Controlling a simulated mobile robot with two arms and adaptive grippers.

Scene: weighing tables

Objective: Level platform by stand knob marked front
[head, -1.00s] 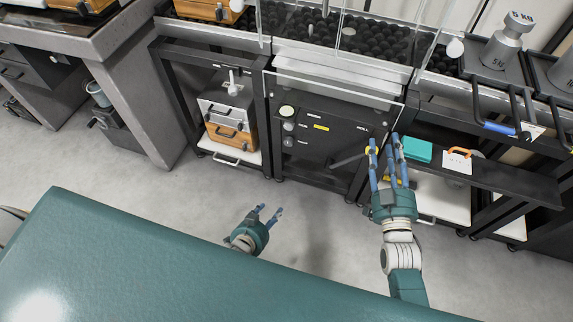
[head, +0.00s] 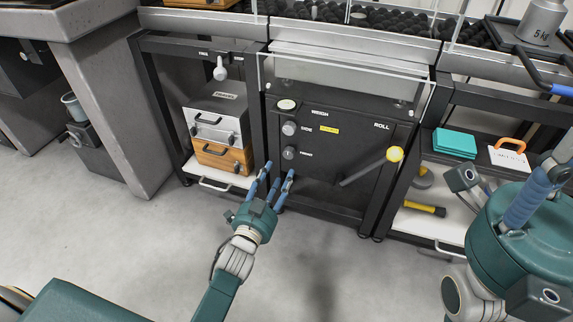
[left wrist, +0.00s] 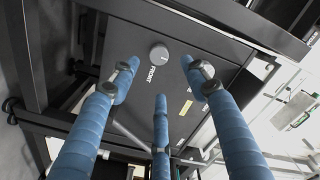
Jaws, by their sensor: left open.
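The dark stand panel (head: 345,140) bears two grey round knobs on its left side. The lower knob (head: 288,152) is beside the front label; in the left wrist view the knob marked FRONT (left wrist: 160,52) shows clearly. The other knob (head: 288,128) is just above it. A round pale dial (head: 286,104), perhaps a level, sits at the panel's top left. My left gripper (head: 277,178) is open and empty, its blue fingers pointing at the panel just below the front knob, apart from it. My right gripper (head: 535,190) is large at the lower right, its fingers partly hidden.
A lever with a yellow end (head: 394,154) sticks out at the panel's right. Left is a shelf with a grey case (head: 215,118) and an orange case (head: 222,157). Right is a shelf with a teal box (head: 454,143) and a yellow-handled tool (head: 425,208). The floor in front is clear.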

